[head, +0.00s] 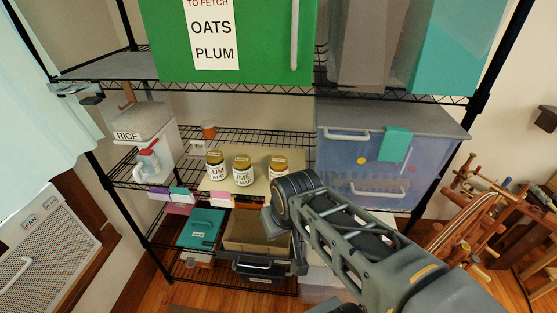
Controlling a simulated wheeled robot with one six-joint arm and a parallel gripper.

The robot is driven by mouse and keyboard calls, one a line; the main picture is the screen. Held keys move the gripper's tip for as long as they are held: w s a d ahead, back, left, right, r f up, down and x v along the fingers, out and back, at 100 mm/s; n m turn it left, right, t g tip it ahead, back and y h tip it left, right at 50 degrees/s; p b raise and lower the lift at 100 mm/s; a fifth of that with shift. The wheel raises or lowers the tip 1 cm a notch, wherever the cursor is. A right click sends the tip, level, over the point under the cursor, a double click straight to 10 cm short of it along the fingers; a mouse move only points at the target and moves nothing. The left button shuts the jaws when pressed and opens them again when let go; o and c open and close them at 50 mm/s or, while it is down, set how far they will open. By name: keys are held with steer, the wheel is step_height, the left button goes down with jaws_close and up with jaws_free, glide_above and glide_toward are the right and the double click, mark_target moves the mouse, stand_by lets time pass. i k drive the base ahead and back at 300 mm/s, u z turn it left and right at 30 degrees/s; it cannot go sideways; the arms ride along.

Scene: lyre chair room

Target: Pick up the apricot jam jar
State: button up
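Three glass jars with white labels and yellowish lids stand in a row on a beige board on the middle wire shelf. The left jar (215,166) has a label that seems to read plum. The middle jar (243,171) seems to read lime. The right jar (279,165) has a label too small to read, and my wrist is close in front of its lower part. I cannot read apricot clearly on any jar. My gripper (270,221) is just below and in front of the right jar, mostly hidden by my dark round wrist; its fingers cannot be made out.
A blue translucent bin (345,150) is at right. A green box (240,40) is above; a teal box (202,229) and brown bin (245,238) are below.

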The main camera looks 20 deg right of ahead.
mark_target(278, 166)
steer(key=u, duration=2.15)
steer(key=k, duration=0.7)
steer(key=z, duration=0.75)
steer(key=i, duration=0.9)
steer(key=u, duration=0.05)
